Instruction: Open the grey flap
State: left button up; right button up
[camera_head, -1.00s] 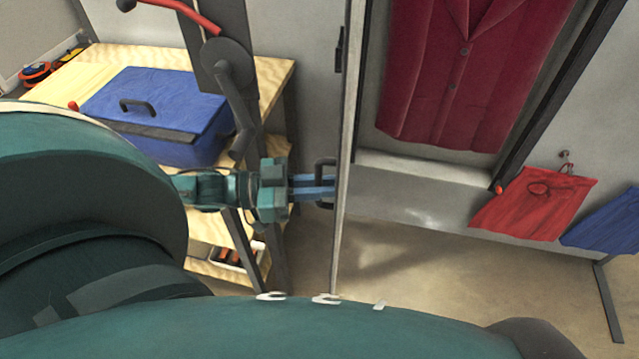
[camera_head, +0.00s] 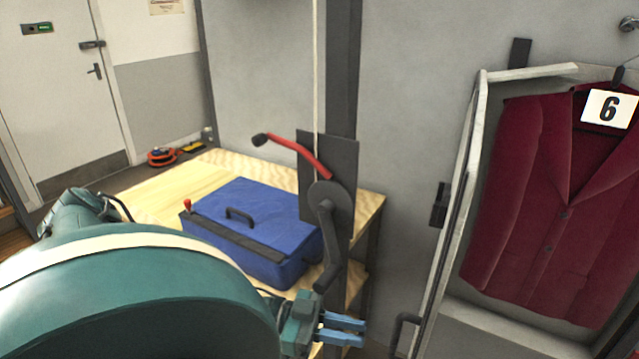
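The grey flap (camera_head: 455,215) shows nearly edge-on at the right. It stands swung out from an opening in the grey wall, where a dark red jacket (camera_head: 560,200) hangs. Its dark handle (camera_head: 401,333) is low on the flap's left side, partly cut off by the picture's bottom edge. My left gripper (camera_head: 362,333) is at the bottom centre, left of the handle and apart from it. Its two blue fingers point right with a gap between them and nothing in it. My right gripper is out of view.
A blue case (camera_head: 245,225) lies on a wooden table (camera_head: 190,180) at the left. My own arm covers the lower left.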

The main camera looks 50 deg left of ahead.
pick_arm(q)
jog(key=p+v, duration=0.1)
jog(key=v, duration=0.4)
jog(key=shift+s, duration=0.1)
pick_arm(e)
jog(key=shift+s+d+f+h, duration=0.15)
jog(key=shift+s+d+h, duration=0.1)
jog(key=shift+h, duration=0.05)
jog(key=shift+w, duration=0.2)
